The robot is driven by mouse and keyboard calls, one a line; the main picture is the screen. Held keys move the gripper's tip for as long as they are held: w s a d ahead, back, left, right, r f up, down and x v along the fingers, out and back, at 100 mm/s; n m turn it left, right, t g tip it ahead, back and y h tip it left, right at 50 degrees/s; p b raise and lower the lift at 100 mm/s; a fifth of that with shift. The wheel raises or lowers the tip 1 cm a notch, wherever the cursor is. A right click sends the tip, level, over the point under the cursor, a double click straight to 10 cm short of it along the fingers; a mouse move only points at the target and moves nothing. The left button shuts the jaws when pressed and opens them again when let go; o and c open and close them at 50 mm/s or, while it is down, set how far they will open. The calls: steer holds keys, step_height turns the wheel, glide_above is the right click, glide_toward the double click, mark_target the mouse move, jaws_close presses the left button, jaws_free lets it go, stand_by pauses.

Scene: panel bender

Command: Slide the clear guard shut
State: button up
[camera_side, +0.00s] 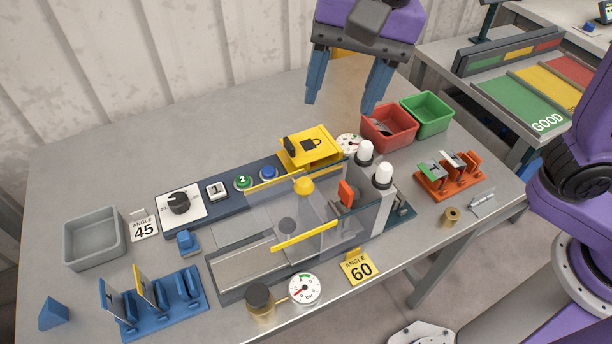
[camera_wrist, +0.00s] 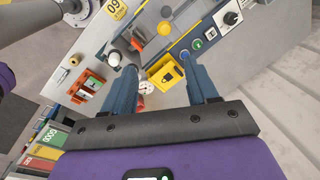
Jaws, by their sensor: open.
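The clear guard (camera_side: 262,212) is a see-through panel over the middle of the bender bed (camera_side: 238,268) in the side view. A yellow bar (camera_side: 303,237) runs along its front edge. Bare bed shows to the left of the guard; the orange tool (camera_side: 346,192) and white-capped posts (camera_side: 383,175) stand at the right end. My gripper (camera_side: 339,105) is open and empty, with blue fingers pointing down, high above the back of the bench and apart from the guard. In the wrist view my gripper (camera_wrist: 161,68) is open over the yellow padlock box (camera_wrist: 160,75).
The yellow padlock box (camera_side: 312,140) stands behind the guard. A red bin (camera_side: 388,136) and green bin (camera_side: 428,122) stand at the back right. A control strip with a knob (camera_side: 179,202) and buttons runs along the back. A blue rack (camera_side: 160,318) and gauge (camera_side: 304,289) stand in front.

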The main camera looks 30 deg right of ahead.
steer(key=a, duration=0.1)
glide_toward(307, 180)
steer(key=shift+m, duration=0.4)
steer(key=f, duration=0.3)
steer(key=a+f, duration=0.1)
steer(key=f, duration=0.2)
steer(key=a+f, duration=0.1)
steer(key=f, duration=0.2)
steer(key=shift+w+f, duration=0.3)
steer(key=shift+w, duration=0.1)
steer(key=shift+c, duration=0.3)
jaws_close()
steer(key=shift+d, duration=0.15)
